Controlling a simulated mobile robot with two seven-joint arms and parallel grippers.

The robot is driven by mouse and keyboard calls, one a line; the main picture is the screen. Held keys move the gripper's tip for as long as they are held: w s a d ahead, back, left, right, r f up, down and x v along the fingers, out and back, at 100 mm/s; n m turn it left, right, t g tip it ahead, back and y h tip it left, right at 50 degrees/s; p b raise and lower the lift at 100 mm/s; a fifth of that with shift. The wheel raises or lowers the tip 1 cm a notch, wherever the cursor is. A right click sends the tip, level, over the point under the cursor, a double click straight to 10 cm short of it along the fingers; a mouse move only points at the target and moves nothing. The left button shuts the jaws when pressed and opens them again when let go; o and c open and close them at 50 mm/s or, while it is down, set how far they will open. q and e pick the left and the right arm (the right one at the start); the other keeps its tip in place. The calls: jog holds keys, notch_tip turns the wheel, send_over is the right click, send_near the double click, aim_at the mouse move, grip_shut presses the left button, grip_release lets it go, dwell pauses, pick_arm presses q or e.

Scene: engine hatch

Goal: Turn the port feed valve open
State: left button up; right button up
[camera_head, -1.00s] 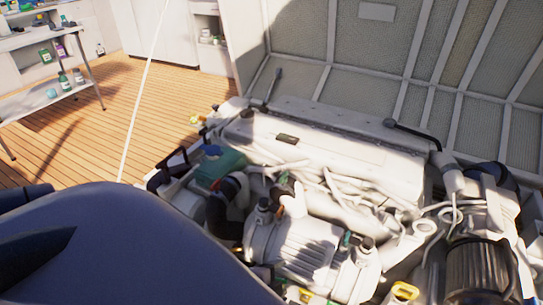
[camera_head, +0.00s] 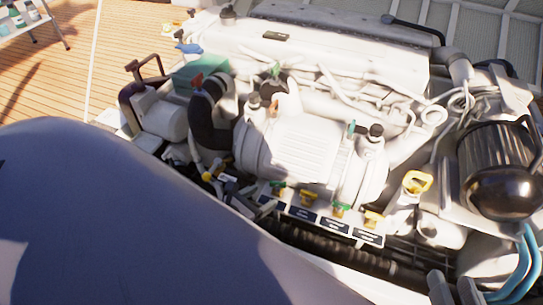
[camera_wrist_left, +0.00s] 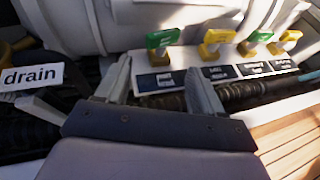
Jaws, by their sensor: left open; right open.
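Several valves with green or yellow handles stand in a row on a labelled white plate (camera_head: 262,196) at the engine's front. In the left wrist view they are a green-handled valve (camera_wrist_left: 163,40), a yellow one (camera_wrist_left: 214,37), another green one (camera_wrist_left: 261,37) and another yellow one (camera_wrist_left: 290,37). The dark labels below are too blurred to tell which is the port feed valve. My left gripper (camera_wrist_left: 161,84) is open and empty, its fingers just short of the leftmost green handle. My right gripper (camera_head: 462,285) appears only as grey fingertips at the head view's bottom edge, open.
A "drain" label (camera_wrist_left: 32,77) is left of my left fingers. A ribbed hose (camera_wrist_left: 245,95) runs below the valve plate. The white engine block (camera_head: 290,150) rises behind the valves.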

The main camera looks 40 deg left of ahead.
aim_at(276, 189)
pick_arm(q)
jog(key=b+x, duration=0.2)
jog(key=x, duration=0.3)
jog(key=shift+w+d+f, duration=0.1)
jog(key=shift+w+f, duration=0.1)
jog(key=shift+w, duration=0.15)
jog(key=shift+w+f, duration=0.15)
jog(key=shift+w, duration=0.35)
pick_arm(e)
jog(key=shift+s+d+r+n+t, duration=0.2)
jog(key=shift+d+n+t, duration=0.2)
jog(key=shift+d+t, duration=0.25)
pick_arm(q)
jog(key=c, duration=0.8)
jog(key=shift+d, duration=0.1)
jog(key=shift+c, duration=0.2)
pick_arm(e)
jog(key=shift+r, duration=0.1)
